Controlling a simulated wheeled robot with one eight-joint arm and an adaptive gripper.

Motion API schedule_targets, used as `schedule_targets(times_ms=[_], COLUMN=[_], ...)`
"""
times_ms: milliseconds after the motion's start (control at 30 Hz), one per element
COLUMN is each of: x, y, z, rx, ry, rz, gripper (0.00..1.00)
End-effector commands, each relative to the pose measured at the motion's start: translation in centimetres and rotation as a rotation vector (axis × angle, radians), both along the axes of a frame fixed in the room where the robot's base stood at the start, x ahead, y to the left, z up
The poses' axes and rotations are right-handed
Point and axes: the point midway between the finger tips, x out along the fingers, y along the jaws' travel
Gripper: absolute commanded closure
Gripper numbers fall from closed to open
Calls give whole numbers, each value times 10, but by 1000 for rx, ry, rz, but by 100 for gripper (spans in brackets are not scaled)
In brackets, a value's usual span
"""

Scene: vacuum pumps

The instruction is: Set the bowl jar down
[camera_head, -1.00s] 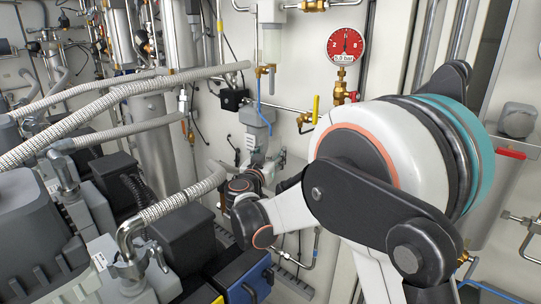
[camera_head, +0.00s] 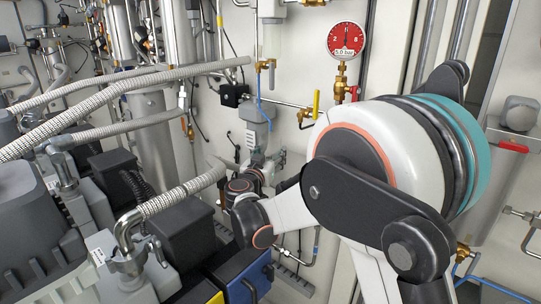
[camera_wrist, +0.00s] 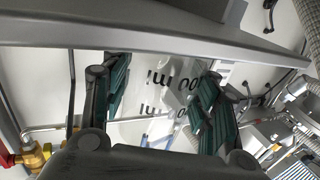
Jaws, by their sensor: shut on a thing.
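The bowl jar (camera_wrist: 155,102) is clear and see-through, with dark printed volume marks that read upside down in the wrist view. My gripper (camera_wrist: 160,88) is shut on it, with one dark green ribbed finger on each side. The jar's outline is faint against the pale background, so I cannot tell whether it touches anything below. In the head view my gripper (camera_head: 272,163) is small, close to the pale wall, and partly hidden by my wrist; I cannot make out the jar there.
A grey rail (camera_wrist: 150,38) crosses above the fingers in the wrist view. A red pressure gauge (camera_head: 346,40), a yellow-handled valve (camera_head: 315,104) and a grey fitting with a blue hose (camera_head: 257,120) are near my arm. Braided hoses (camera_head: 110,92) and pumps crowd the left.

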Motion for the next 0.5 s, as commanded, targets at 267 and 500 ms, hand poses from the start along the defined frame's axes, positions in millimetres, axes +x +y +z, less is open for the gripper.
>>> schedule_targets(times_ms=[267,500], x=[0,-1], y=[0,1], z=[0,0], rx=[0,0], ry=[0,0], rz=[0,0], gripper=[22,22])
